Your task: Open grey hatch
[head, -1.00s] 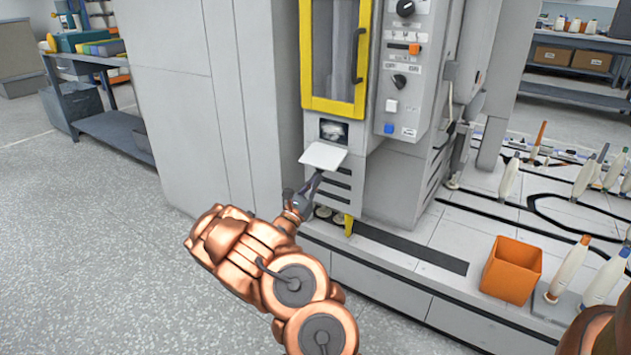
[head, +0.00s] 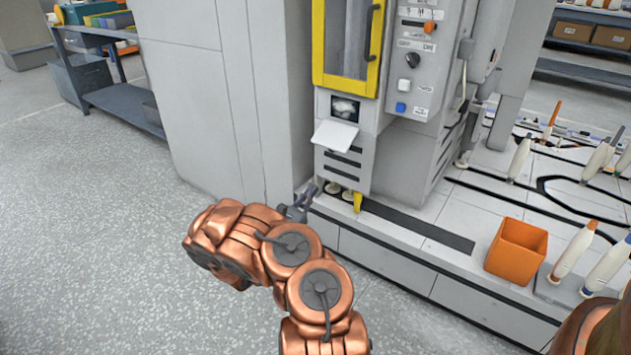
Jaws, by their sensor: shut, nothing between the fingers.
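The grey hatch (head: 335,135) is a pale flap on the front of the grey machine, below its yellow-framed window. The flap is folded down and sticks outward, and the small dark opening (head: 345,108) above it is uncovered. Something pale shows inside the opening, too small to make out. My gripper (head: 309,196) is shut and empty. It is below and a little left of the flap, apart from it, near the foot of the machine. My copper arm does not cover the hatch.
The yellow-framed door (head: 318,45) is above the hatch, with a control panel (head: 412,60) to its right. A yellow lever-like part (head: 358,203) hangs below the vents. An orange bin (head: 516,250) and several bobbins stand on the right deck. The floor at left is free.

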